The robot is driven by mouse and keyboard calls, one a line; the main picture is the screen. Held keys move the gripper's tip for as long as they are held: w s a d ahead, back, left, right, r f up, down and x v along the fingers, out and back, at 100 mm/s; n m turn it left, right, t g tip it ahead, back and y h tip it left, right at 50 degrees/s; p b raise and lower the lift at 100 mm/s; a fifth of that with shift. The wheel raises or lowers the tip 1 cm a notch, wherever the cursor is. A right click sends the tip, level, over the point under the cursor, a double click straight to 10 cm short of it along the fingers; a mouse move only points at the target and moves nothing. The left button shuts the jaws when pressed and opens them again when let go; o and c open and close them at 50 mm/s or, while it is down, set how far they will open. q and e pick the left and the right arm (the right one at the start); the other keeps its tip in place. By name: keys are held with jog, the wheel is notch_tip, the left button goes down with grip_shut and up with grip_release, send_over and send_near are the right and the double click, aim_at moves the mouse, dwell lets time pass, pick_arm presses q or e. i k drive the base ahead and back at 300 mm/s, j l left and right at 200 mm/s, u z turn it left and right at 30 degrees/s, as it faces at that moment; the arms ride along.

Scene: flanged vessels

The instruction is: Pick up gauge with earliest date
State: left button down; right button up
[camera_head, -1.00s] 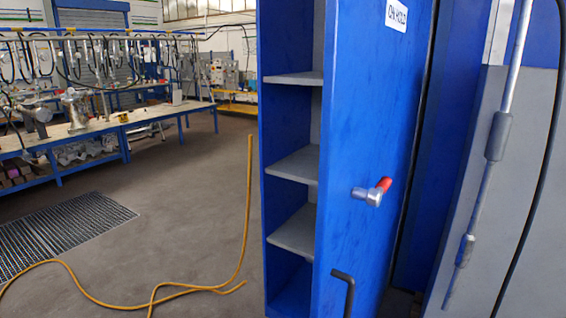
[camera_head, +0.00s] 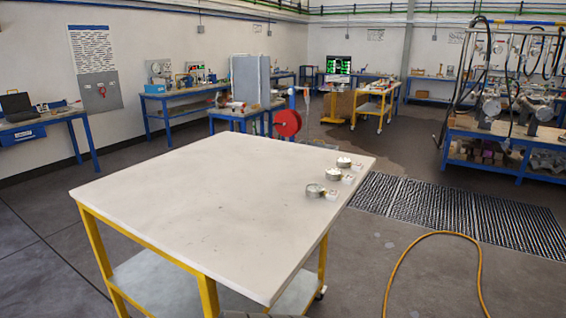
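Three round metal gauges lie in a row along the right edge of a white-topped table (camera_head: 200,205). The near gauge (camera_head: 315,190), the middle gauge (camera_head: 332,174) and the far gauge (camera_head: 343,162) each have a small white tag or block beside them on the right. The dates are too small to read from here. The rest of the tabletop is bare. Neither of my grippers is in view.
The table has yellow legs, a lower shelf and casters. A yellow hose (camera_head: 437,234) lies on the floor to its right, near a dark floor grate (camera_head: 450,207). A red reel (camera_head: 287,122) stands behind the table. Blue-legged workbenches line the walls. Floor at left is clear.

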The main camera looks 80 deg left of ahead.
aim_at(342, 162)
jog(key=u, duration=2.05)
jog(key=i+l+u, duration=0.25)
jog(key=i+l, duration=0.15)
jog(key=i+l+u, duration=0.1)
jog(key=i+l, duration=0.15)
jog(key=l, duration=0.2)
jog(key=i+l+u, duration=0.1)
jog(key=i+l, duration=0.15)
jog(key=l, duration=0.15)
jog(key=i+l, duration=0.2)
jog(key=l, duration=0.2)
jog(key=i+l+u, duration=0.15)
jog(key=i+l, duration=0.1)
jog(key=l, duration=0.1)
